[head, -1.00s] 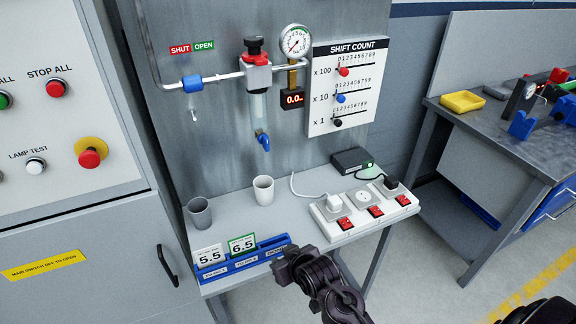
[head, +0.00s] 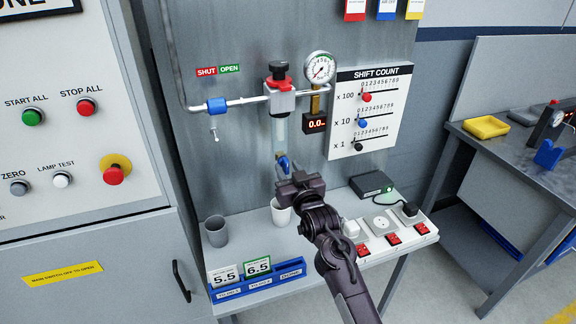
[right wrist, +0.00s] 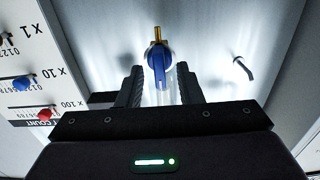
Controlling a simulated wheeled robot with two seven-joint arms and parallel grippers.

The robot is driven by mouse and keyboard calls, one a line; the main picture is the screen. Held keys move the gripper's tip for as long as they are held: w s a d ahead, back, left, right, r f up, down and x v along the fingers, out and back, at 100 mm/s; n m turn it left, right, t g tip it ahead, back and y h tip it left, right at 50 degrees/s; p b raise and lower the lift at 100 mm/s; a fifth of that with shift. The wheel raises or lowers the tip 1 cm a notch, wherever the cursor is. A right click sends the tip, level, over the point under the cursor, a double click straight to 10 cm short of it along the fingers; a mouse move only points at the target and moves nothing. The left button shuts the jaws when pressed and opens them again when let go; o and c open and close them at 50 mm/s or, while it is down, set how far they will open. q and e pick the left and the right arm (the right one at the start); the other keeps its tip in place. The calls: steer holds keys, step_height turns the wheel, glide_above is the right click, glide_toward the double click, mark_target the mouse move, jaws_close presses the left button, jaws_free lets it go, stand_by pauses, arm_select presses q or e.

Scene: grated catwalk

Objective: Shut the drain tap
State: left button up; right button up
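The drain tap (head: 283,163) has a blue lever and sits below the clear bowl of the wall-mounted regulator. It also shows in the right wrist view, where its blue lever (right wrist: 159,65) and brass stem are in the gap between my fingers. My right gripper (head: 288,174) is just below and in front of the tap, fingers pointing at it. In the right wrist view the gripper (right wrist: 161,74) is open, one finger on each side of the lever, with visible gaps. The tap's lower part is partly hidden by the gripper in the head view. My left gripper is out of view.
A white cup (head: 281,216) stands under the tap, partly behind my gripper, with a grey cup (head: 216,232) to its left. A blue pipe valve (head: 217,106), a gauge (head: 319,68) and the shift count board (head: 369,110) are nearby. A power strip (head: 385,235) lies right.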

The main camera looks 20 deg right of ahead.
steer(key=shift+w, duration=0.45)
steer(key=shift+c, duration=0.2)
jaws_close()
